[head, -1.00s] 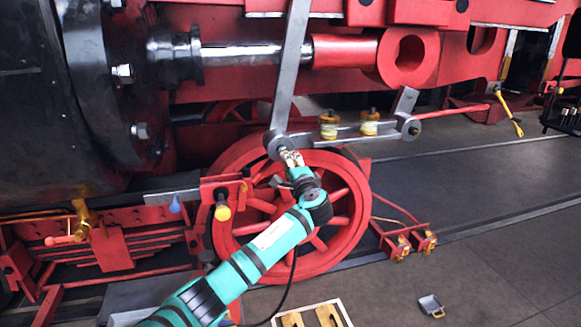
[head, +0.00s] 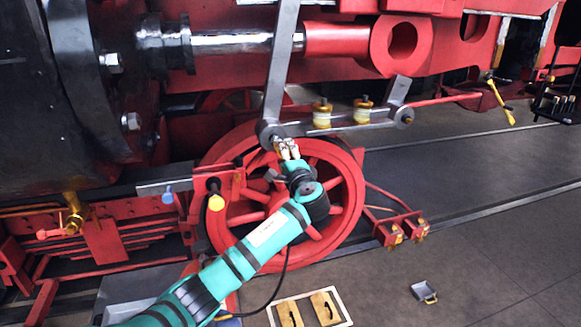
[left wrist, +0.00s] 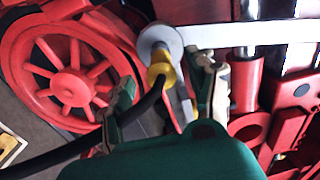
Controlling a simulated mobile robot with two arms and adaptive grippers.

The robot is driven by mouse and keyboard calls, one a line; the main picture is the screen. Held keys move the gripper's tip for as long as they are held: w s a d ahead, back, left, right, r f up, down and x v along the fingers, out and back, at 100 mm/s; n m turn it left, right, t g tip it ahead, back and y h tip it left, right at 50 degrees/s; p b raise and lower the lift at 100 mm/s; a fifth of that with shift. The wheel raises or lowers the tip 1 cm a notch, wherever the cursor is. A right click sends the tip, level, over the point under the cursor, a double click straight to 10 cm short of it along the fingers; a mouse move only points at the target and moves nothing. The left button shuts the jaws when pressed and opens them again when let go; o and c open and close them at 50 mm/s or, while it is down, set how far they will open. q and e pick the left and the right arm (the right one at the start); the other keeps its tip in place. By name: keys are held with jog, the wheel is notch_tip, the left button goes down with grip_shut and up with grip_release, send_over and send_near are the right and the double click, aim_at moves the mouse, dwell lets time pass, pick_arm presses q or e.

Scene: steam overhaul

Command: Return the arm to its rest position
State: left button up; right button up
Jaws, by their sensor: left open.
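My left arm, teal with dark bands, reaches up from the lower left in the head view. Its gripper (head: 287,148) is just below and right of the round joint (head: 268,132) at the foot of a grey lever (head: 282,65). In the left wrist view the two fingers of the gripper (left wrist: 165,98) stand apart. A yellow fitting (left wrist: 160,74) with a black cable (left wrist: 90,147) shows between them, at the lever's round end (left wrist: 160,42). I cannot tell whether a finger touches it. My right gripper is not in view.
A red spoked wheel (head: 347,187) stands close behind the gripper. The black cable (head: 275,292) hangs from near my wrist to the floor. A wooden-framed tray (head: 343,306) and a small grey pan (head: 423,292) lie on the floor. Open floor extends to the right.

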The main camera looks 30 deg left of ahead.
pick_arm(q)
jog(key=v, duration=1)
notch_tip(320, 180, down, 29)
jog(key=d+m+g+h+b, duration=0.1)
jog(key=m+g+h+b, duration=0.1)
jog(key=h, duration=0.4)
jog(key=s+d+f+g+h, duration=0.1)
jog(key=s+d+f+h, duration=0.1)
jog(key=s+f, duration=0.65)
jog(key=s+d+f+g+h, duration=0.15)
jog(key=s+f, duration=0.25)
jog(key=f, duration=1)
jog(key=s+d+f+n+g+h+b, duration=0.2)
jog(key=s+d+f+n+g+h, duration=0.15)
jog(key=s+f, duration=1.4)
jog(key=s+d+f+n+g, duration=0.1)
jog(key=s+d+f+n, duration=0.1)
jog(key=s, duration=1.1)
jog(key=s+d+f+n+g+h, duration=0.1)
jog(key=s+f, duration=0.4)
jog(key=s, duration=0.7)
jog(key=shift+s+d+n+g+b, duration=0.35)
jog(key=shift+d+n, duration=0.2)
jog(key=shift+d, duration=0.35)
